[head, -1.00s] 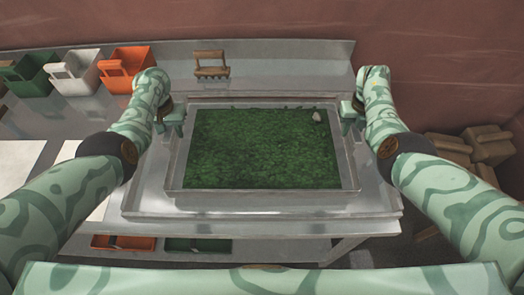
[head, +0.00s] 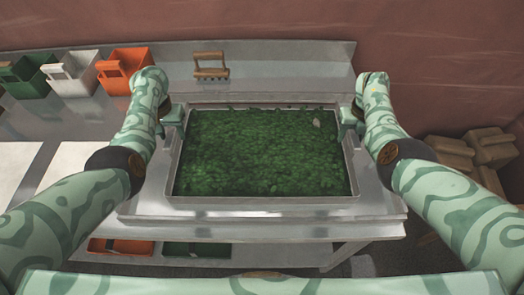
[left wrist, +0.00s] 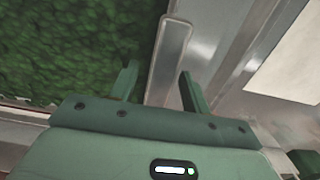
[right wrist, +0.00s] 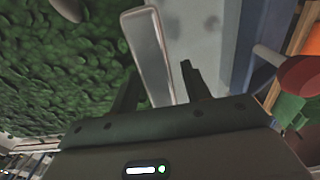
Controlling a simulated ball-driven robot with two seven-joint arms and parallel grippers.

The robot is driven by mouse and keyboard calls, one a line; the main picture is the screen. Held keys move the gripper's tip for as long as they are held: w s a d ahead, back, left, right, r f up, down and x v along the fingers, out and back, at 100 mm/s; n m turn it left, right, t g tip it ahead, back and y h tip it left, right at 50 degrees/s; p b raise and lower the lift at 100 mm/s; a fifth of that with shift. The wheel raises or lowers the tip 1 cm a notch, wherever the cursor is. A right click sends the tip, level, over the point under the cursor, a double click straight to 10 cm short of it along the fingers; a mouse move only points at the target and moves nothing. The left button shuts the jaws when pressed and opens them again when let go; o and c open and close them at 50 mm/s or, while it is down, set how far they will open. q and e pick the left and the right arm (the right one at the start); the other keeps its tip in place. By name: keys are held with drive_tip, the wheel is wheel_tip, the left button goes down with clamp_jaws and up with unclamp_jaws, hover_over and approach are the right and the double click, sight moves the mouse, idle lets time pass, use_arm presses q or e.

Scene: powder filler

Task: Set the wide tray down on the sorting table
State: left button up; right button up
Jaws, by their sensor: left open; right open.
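The wide tray (head: 262,202) is a shallow metal tray filled with green leaves. It appears to rest level on the grey metal sorting table (head: 385,214); its underside is hidden. My left gripper (head: 172,116) is at its left side and my right gripper (head: 349,116) at its right side. In the left wrist view, the open fingers stand on either side of a tray rim strip (left wrist: 170,55). In the right wrist view, the open fingers likewise straddle a rim strip (right wrist: 148,52). Whether any finger touches the rim cannot be told.
A small pale lump (head: 316,123) lies on the leaves. A brown-handled rake-like tool (head: 211,67) is behind the tray. Orange (head: 125,72), white (head: 71,73) and green (head: 25,77) bins stand at back left. Brown boxes (head: 490,148) are at right. Lower bins show under the table.

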use_arm(q)
wheel_tip(320, 180, up, 10)
drive_tip(key=shift+f, duration=0.2)
drive_tip(key=shift+s+r, duration=0.1)
drive_tip(key=shift+r, duration=0.05)
use_arm(e)
drive_tip(key=shift+r, duration=0.3)
wheel_tip(320, 180, up, 11)
drive_tip(key=shift+r, duration=0.2)
drive_tip(key=shift+w, duration=0.1)
